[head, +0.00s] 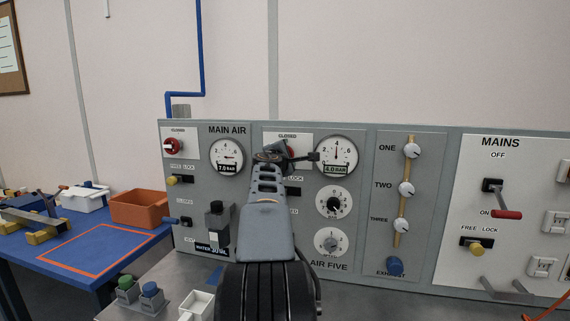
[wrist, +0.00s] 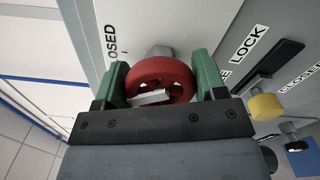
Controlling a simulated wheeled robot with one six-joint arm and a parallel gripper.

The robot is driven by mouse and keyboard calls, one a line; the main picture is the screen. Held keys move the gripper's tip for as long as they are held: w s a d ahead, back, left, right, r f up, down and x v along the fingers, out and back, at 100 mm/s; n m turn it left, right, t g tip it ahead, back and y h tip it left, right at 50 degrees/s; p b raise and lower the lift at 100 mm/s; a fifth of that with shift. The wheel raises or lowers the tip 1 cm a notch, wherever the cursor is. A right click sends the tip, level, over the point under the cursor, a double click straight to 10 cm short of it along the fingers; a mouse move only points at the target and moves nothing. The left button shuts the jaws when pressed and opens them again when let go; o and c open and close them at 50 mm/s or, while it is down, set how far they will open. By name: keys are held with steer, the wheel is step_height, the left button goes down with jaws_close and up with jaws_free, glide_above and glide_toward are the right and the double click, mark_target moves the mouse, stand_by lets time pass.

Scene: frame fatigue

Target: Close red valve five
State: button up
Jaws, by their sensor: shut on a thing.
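The red valve wheel (wrist: 158,67) is in the wrist view, between the two green fingers of my gripper (wrist: 160,80). The fingers are shut on opposite sides of its rim. A pale bar (wrist: 150,97) shows across its lower part. In the head view my gripper (head: 287,154) is at the upper part of the AIR FIVE panel, under a CLOSED label. It hides most of the red valve (head: 291,150) there. In the wrist view a CLOSED label (wrist: 111,38) is left of the wheel.
The MAIN AIR panel has another red valve (head: 172,146) and a gauge (head: 227,157). The AIR FIVE gauge (head: 337,155) is close right of my gripper. Knobs and the MAINS lever (head: 506,214) are further right. A blue table (head: 30,262) holds an orange bin (head: 139,207).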

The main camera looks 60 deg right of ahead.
steer(key=m+b, duration=0.3)
steer(key=m, duration=0.3)
steer(key=shift+f+b, duration=0.15)
steer(key=shift+b, duration=0.25)
steer(key=shift+m, duration=0.3)
steer(key=o, duration=0.9)
steer(key=shift+b+v, duration=1.95)
steer(key=shift+v, duration=5)
